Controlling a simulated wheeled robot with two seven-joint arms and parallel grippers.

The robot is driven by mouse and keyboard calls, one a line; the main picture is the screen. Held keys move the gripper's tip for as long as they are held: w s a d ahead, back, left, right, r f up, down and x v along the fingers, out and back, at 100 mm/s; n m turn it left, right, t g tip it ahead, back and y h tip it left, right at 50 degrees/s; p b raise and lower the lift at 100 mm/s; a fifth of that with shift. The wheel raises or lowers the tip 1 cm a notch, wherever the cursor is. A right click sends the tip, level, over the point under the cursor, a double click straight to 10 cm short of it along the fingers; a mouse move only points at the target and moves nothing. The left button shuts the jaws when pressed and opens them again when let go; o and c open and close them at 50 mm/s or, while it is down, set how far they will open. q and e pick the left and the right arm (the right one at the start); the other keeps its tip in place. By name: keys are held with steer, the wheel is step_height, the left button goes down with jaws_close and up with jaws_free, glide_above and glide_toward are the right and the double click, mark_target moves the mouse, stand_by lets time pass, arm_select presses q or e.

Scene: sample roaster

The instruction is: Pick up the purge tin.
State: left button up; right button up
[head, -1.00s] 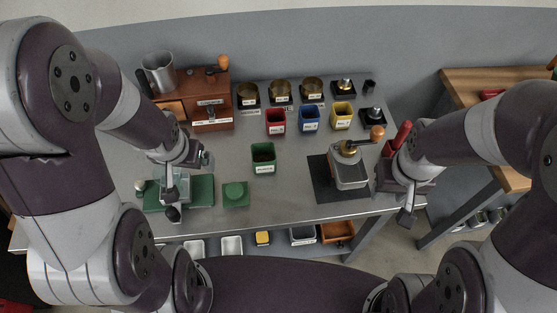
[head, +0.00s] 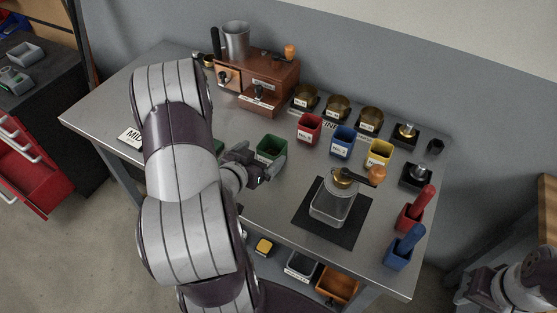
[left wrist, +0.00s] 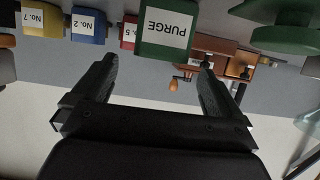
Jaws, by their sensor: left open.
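The purge tin (head: 270,147) is a green square tin standing on the grey table, left of the red tin. In the left wrist view the tin (left wrist: 167,32) shows its white PURGE label, beyond and between the fingertips. My left gripper (head: 264,166) is open just in front of the tin. Its two fingers (left wrist: 157,65) are spread with nothing between them, and a gap to the tin shows. The tin's lower front is partly hidden by the gripper. Part of my right arm is at the lower right; its jaws are not clear.
Red (head: 309,127), blue (head: 342,141) and yellow (head: 379,153) tins stand to the right. A grinder (head: 332,205) stands on a dark mat nearer the front. A wooden drawer box (head: 268,78) is behind. Red (head: 412,215) and blue (head: 400,250) handled holders stand at the right edge.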

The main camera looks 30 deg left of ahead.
mark_target(278, 141)
arm_select(q)
steer(key=x, duration=0.8)
steer(key=shift+w+a, duration=0.1)
steer(key=shift+w, duration=0.15)
steer(key=shift+c, duration=0.3)
steer(key=shift+s, duration=0.1)
steer(key=c, duration=1.1)
steer(key=shift+o, duration=0.2)
